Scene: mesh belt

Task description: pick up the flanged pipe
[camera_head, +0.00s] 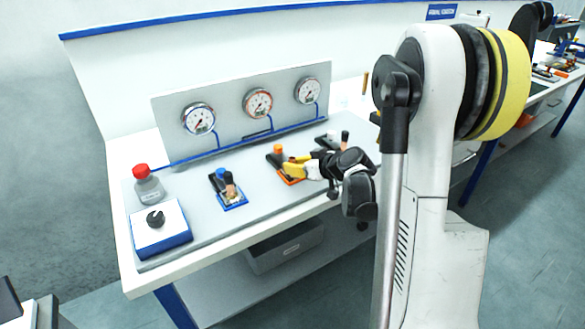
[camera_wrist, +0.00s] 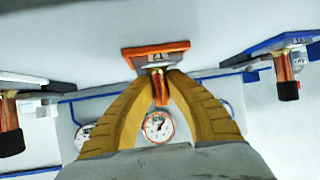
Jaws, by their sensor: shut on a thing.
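My gripper (camera_wrist: 163,76) has yellow fingers that close from both sides on a copper-coloured pipe (camera_wrist: 160,92) in the wrist view. Behind the pipe is an orange plate (camera_wrist: 135,54) with a small pale label. In the head view, my gripper (camera_head: 288,170) is over the worktop, at the orange plate (camera_head: 291,181), and its fingers hide most of the pipe. I cannot tell whether the pipe still touches the plate. A similar copper pipe (camera_head: 230,190) stands on a blue plate (camera_head: 235,206) to the left.
A further dark-topped fixture (camera_head: 345,137) stands to the right. A red-capped bottle (camera_head: 149,188) and a blue-and-white box with a black knob (camera_head: 160,235) are at the left. A panel (camera_head: 233,114) with three gauges rises behind. A grey bin (camera_head: 287,249) sits on the lower shelf.

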